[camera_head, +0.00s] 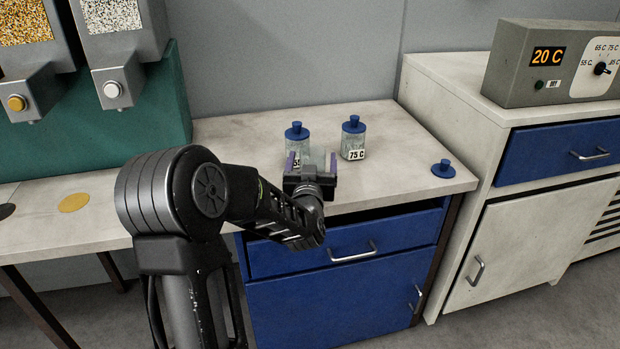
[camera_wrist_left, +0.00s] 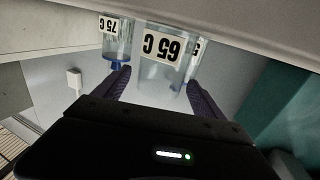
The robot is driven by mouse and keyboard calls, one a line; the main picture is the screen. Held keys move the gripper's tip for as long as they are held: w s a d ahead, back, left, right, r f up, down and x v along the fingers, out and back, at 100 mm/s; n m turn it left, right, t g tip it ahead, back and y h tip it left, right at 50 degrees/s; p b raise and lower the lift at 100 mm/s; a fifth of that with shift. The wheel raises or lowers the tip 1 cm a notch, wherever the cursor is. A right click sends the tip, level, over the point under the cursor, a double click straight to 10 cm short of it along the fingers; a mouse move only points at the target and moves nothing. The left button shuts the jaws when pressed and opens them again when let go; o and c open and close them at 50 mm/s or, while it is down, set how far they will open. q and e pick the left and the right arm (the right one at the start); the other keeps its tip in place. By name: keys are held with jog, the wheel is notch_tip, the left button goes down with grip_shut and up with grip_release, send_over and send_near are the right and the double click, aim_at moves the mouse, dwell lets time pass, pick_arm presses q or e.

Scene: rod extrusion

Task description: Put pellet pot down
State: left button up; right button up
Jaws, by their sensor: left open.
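A clear pellet pot labelled 65 C (camera_wrist_left: 163,48) has no lid showing. It is between the open purple-padded fingers of my left gripper (camera_wrist_left: 158,80) in the left wrist view. In the head view my left gripper (camera_head: 313,165) is low over the bench, and its fingers mostly hide this pot. The pot appears upright on the bench; its base contact is hidden in the head view. Whether the fingers touch it, I cannot tell. My right gripper is not in view.
A blue-lidded pot (camera_head: 297,134) stands just behind the gripper, and the 75 C pot (camera_head: 354,140) stands to its right. A loose blue lid (camera_head: 442,169) lies near the bench's right end. Pellet dispensers (camera_head: 113,90) are at left. The bench (camera_head: 400,150) is clear around the lid.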

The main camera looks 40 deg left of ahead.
pick_arm(q)
jog(key=v, duration=0.9)
jog(key=shift+s+d, duration=0.2)
jog(key=shift+o, duration=0.4)
jog(key=shift+s+a+f, duration=0.15)
jog(key=shift+a, duration=0.1)
jog(key=a, duration=0.1)
jog(key=a+y+b, duration=0.1)
jog(key=a, duration=0.1)
jog(key=shift+f+n+g, duration=0.1)
jog(key=shift+n+g, duration=0.2)
jog(key=shift+g, duration=0.1)
jog(key=w, duration=0.1)
jog(key=w+r, duration=0.1)
jog(key=w+d, duration=0.1)
jog(key=shift+d+r+t+h, duration=0.1)
jog(key=shift+r+t+h, duration=0.2)
jog(key=shift+t, duration=0.1)
jog(key=shift+w+d, duration=0.1)
jog(key=shift+d, duration=0.05)
jog(key=shift+x, duration=1.3)
jog(key=shift+f, duration=0.1)
